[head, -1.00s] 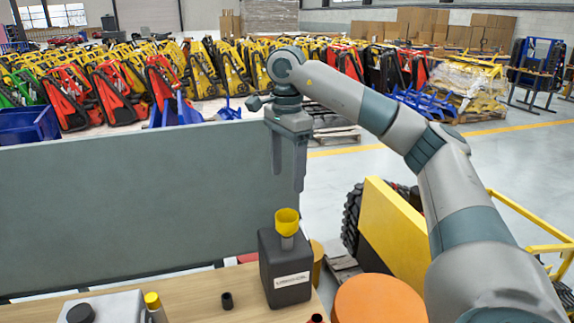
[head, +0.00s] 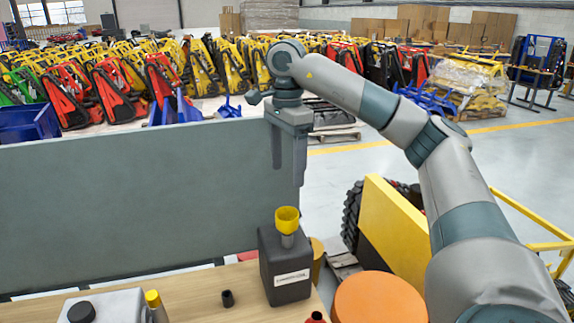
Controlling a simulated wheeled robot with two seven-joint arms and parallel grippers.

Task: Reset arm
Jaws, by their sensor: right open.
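My right gripper (head: 287,170) hangs pointing down in front of the grey panel. Its two fingers are apart with nothing between them. It is above a black canister (head: 286,270) that stands upright on the wooden table, with clear space between them. My right arm (head: 425,140) comes in from the lower right, bends at the elbow and reaches over to the gripper. My left gripper does not show.
The wooden table (head: 195,301) also holds a small black cap (head: 228,298) and a grey container (head: 110,307). An orange round lid (head: 378,298) is beside the canister. The grey panel (head: 130,205) stands behind the table. A yellow tracked carrier (head: 399,232) is at the right.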

